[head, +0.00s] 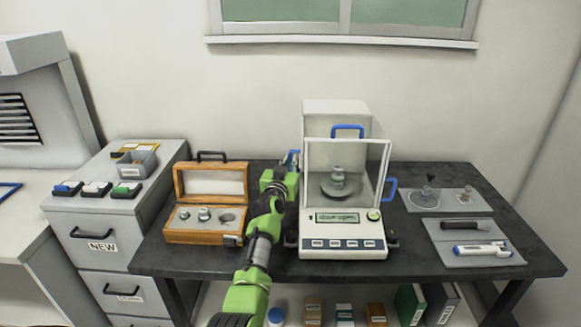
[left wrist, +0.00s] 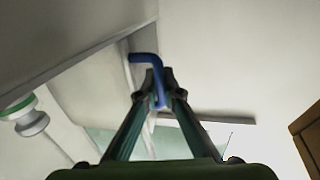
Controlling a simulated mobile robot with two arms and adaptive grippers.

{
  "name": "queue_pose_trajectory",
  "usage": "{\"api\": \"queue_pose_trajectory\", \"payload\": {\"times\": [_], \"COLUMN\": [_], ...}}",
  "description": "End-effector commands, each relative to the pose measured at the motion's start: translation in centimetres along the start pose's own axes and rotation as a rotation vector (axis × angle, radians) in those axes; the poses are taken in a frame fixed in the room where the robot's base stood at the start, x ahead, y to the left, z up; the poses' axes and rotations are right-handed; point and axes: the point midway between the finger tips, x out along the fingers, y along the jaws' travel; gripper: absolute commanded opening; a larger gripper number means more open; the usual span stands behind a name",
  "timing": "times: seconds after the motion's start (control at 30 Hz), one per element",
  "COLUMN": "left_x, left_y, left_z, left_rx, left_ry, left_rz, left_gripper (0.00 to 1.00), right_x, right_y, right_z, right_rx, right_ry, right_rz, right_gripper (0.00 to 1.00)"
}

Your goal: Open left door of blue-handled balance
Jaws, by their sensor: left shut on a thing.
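The blue-handled balance (head: 343,240) stands on the dark table, with a glass chamber, a blue handle on top (head: 347,128) and another on its right side (head: 390,189). My left gripper (head: 291,163) is at the balance's left side. In the left wrist view its fingers (left wrist: 158,82) are shut on the blue left door handle (left wrist: 144,58). In the head view the arm and gripper hide most of that handle and the left door, so I cannot tell how far the door is open. A small jar (head: 338,178) stands on the pan inside. My right gripper is out of view.
An open wooden weight box (head: 187,237) stands close left of my arm. A tray with glassware (head: 411,201) and a mat with pens (head: 446,258) lie right of the balance. A grey cabinet (head: 97,215) stands at the left.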

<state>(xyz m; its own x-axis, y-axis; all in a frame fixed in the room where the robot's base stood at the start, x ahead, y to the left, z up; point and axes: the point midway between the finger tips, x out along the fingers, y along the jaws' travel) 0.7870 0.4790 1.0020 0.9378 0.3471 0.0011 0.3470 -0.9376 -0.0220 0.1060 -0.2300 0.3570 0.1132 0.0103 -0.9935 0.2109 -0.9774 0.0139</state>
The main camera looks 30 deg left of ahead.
Motion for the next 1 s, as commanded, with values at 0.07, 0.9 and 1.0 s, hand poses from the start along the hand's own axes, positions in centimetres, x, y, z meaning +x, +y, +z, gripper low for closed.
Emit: {"api": "queue_pose_trajectory", "payload": {"times": [0.07,0.9,1.0], "left_x": [0.0,-3.3,-5.0], "left_y": [0.1,0.1,0.1], "left_z": [0.1,0.2,0.2], "left_rx": [0.000,0.001,0.002], "left_ry": [-0.004,-0.002,-0.003], "left_rz": [0.002,0.001,0.002], "left_gripper": [0.00,0.14,0.14], "right_x": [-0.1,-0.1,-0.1], "right_y": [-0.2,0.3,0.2], "right_z": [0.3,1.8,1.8], "right_rx": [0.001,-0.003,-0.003], "right_ry": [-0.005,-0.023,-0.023], "right_rz": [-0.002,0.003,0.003], "right_gripper": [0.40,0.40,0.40]}}
